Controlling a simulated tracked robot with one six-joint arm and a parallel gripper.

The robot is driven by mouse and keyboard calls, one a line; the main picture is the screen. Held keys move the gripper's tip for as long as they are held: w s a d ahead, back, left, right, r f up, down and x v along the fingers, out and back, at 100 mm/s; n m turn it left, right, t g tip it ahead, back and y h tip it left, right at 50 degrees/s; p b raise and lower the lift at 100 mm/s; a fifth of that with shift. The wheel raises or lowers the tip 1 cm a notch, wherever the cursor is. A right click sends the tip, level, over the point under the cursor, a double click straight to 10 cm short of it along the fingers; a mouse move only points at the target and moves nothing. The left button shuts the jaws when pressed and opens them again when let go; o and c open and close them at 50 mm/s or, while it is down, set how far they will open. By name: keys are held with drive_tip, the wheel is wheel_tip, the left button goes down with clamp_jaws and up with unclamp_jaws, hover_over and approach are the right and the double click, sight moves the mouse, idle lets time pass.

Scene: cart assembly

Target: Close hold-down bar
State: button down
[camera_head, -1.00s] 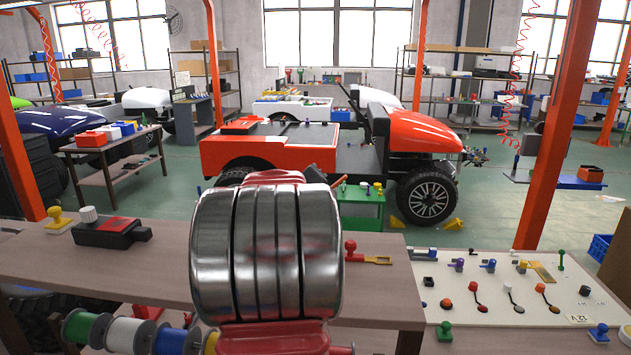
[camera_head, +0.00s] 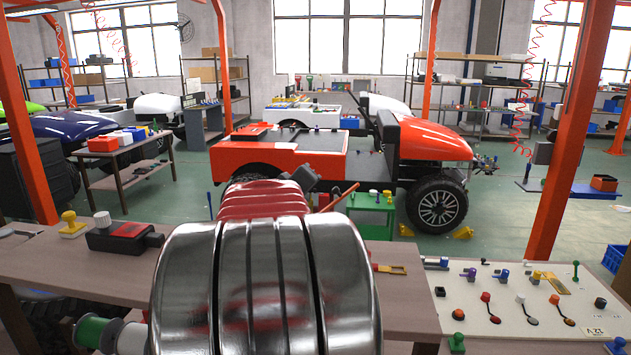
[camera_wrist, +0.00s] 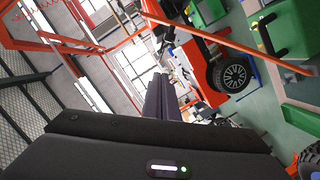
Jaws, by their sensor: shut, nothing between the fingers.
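In the wrist view, my gripper (camera_wrist: 160,82) shows as two dark fingers pressed together, with nothing between them. In the head view, a dark part at the end of my arm (camera_head: 301,172) shows beyond my shiny arm links; the fingertips cannot be made out there. A thin orange bar (camera_head: 340,196) slants up to the right just beside it. A long orange bar (camera_wrist: 235,43) also crosses the upper right of the wrist view, apart from the fingers. It may be the hold-down bar, but I cannot tell for sure, nor what it is fixed to.
An orange vehicle (camera_head: 280,155) stands beyond the workbench (camera_head: 200,240). A small green stand (camera_head: 372,206) is in front of it. A white control panel (camera_head: 500,300) lies at the right. Orange posts (camera_head: 572,130) rise at both sides. Green cases (camera_wrist: 288,38) are at the wrist view's upper right.

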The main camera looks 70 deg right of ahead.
drive_tip(key=shift+s+a+r, duration=0.1)
drive_tip(key=shift+a+r, duration=0.05)
drive_tip(key=shift+a, duration=0.65)
drive_tip(key=shift+a+r, duration=0.1)
drive_tip(key=shift+a, duration=0.65)
drive_tip(key=c, duration=2.5)
unclamp_jaws()
